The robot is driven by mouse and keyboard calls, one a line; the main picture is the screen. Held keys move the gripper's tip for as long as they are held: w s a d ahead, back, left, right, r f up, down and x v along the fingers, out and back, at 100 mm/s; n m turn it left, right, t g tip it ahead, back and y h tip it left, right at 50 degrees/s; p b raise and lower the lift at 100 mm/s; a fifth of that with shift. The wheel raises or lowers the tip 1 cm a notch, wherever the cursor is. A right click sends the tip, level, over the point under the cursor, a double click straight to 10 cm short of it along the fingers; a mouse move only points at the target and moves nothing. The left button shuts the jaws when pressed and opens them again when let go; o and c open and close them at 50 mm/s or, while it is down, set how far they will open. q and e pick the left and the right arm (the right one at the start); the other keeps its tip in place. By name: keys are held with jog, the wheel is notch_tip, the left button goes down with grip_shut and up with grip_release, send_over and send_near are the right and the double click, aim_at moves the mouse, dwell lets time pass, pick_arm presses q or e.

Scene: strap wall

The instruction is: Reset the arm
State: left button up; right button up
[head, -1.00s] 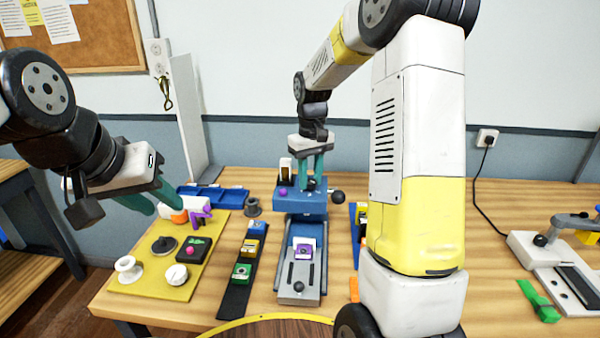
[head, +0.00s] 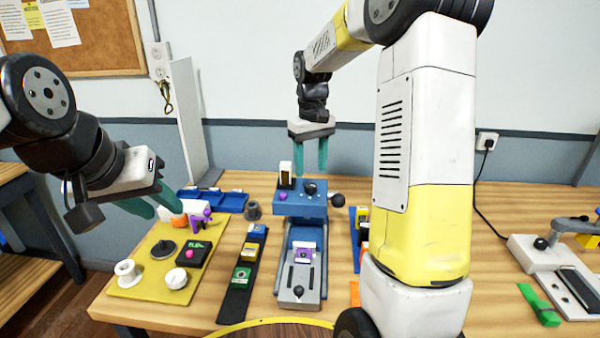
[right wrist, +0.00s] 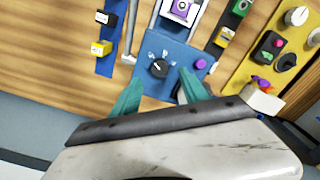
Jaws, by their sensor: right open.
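My right gripper (head: 311,158) is open and empty, held in the air above and behind the blue machine (head: 302,204) on the table. In the right wrist view its two teal fingers (right wrist: 160,92) stand apart, with the blue machine's panel (right wrist: 168,58) and its black knob (right wrist: 158,68) beyond them. My left gripper (head: 158,205) is at the left, over the back part of the yellow mat; its teal fingers overlap in this view, so their opening is unclear.
The yellow mat (head: 150,283) holds white, black and pink-buttoned parts. A black strip (head: 236,300) with coloured blocks lies beside the machine. A blue tray (head: 232,202) is at the back left. A grey and white device (head: 530,250) and a green piece (head: 538,303) are at the right.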

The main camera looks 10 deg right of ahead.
jog(key=shift+r, duration=1.25)
jog(key=shift+r, duration=0.1)
jog(key=s+a+r+m+t+y, duration=0.1)
jog(key=s+r+t, duration=0.1)
jog(key=s, duration=1)
jog(key=s+a+r+m+t+y, duration=0.1)
jog(key=s+r+m+t, duration=0.1)
jog(key=s, duration=1)
jog(key=shift+s+a+r+t, duration=0.2)
jog(key=shift+r+t, duration=0.45)
jog(key=shift+t, duration=0.45)
jog(key=shift+c, duration=0.4)
